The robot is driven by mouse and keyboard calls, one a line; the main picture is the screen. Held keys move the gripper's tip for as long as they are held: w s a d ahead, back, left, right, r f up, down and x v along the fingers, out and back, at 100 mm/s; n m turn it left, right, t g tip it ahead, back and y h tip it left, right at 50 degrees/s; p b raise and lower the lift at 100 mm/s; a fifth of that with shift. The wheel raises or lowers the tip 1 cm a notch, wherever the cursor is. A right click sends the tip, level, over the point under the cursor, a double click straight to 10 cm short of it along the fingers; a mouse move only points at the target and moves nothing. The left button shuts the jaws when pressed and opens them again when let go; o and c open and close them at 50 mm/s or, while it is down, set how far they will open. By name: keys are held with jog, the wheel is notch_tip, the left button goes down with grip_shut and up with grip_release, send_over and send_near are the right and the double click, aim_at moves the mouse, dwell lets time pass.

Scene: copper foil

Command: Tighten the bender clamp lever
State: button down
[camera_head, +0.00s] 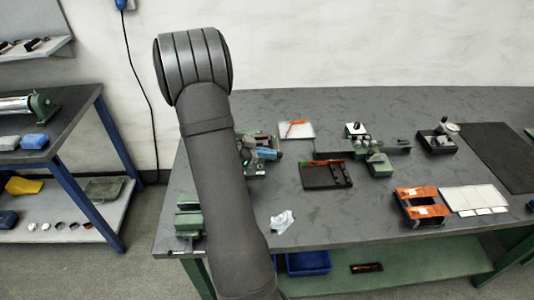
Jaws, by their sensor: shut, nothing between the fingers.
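A green bench device (379,164) with a long dark bar (340,156) stands at the middle of the workbench; it may be the bender. A second green and dark device with a blue-grey part (267,154) stands just right of my arm and is partly covered by it. I cannot tell which device carries the clamp lever, or how the lever is set. My arm rises from the bottom edge to a thick joint at upper left.
The grey workbench (345,215) holds a black tray with orange-handled tools (325,178), orange-and-black holders (421,205), a white sheet (473,197), a dark mat (500,152) and a clear crumpled piece (282,222). A green vise-like block (188,218) sits at the left edge.

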jog(key=shift+d+n+t, duration=0.35)
jog(key=shift+n+t, duration=0.15)
jog(key=shift+d+n+t+y, duration=0.55)
jog(key=shift+n+t, duration=0.25)
jog(key=shift+t, duration=0.1)
jog(key=shift+w+d+n+t, duration=0.15)
jog(key=shift+w+d, duration=0.1)
jog(key=shift+d, duration=0.25)
jog(key=shift+w+d+n+t, duration=0.15)
jog(key=shift+w+d, duration=0.05)
jog(key=shift+d, duration=0.3)
jog(key=shift+w+d+n+t+y, duration=0.1)
jog(key=shift+d+n+t+y, duration=0.15)
jog(key=shift+n+t+y, duration=0.2)
jog(key=shift+w+d+n+t, duration=0.15)
jog(key=shift+w+n+t, duration=0.05)
jog(key=shift+n+t, duration=0.05)
jog(key=shift+w+d, duration=0.7)
jog(key=shift+w, duration=0.3)
jog(key=s+a+r, duration=0.2)
jog(key=s, duration=0.4)
jog(key=s+a+r, duration=0.2)
jog(key=s+r, duration=0.1)
jog(key=s, duration=0.3)
jog(key=shift+a+r, duration=0.2)
jog(key=shift+a, duration=0.05)
